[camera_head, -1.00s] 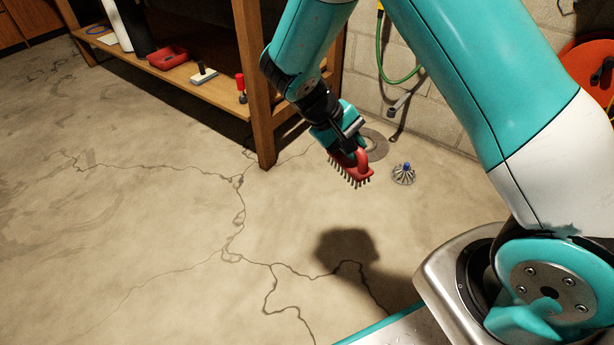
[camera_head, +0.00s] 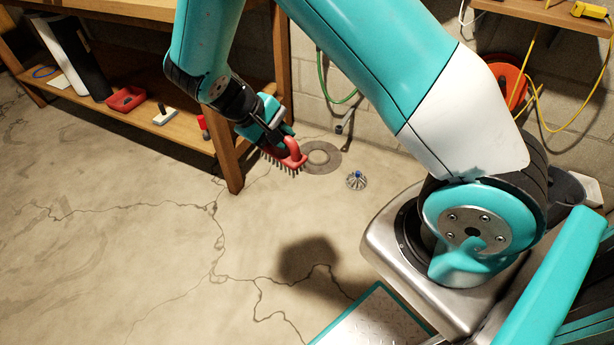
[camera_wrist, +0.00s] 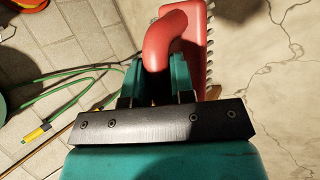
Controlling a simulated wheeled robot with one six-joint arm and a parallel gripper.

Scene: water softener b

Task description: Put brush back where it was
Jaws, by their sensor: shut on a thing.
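The brush (camera_head: 284,156) has a red body with a looped handle and dark bristles. My gripper (camera_head: 276,136) is shut on its handle and holds it above the concrete floor, bristles facing down. In the wrist view the red brush (camera_wrist: 190,45) fills the top middle, with its handle between the jaws of my gripper (camera_wrist: 158,75) and a row of bristles along its right edge.
A wooden bench (camera_head: 160,126) with a low shelf stands at the left; the shelf carries a red tray (camera_head: 126,99) and a white-based block (camera_head: 164,116). The front floor is clear.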

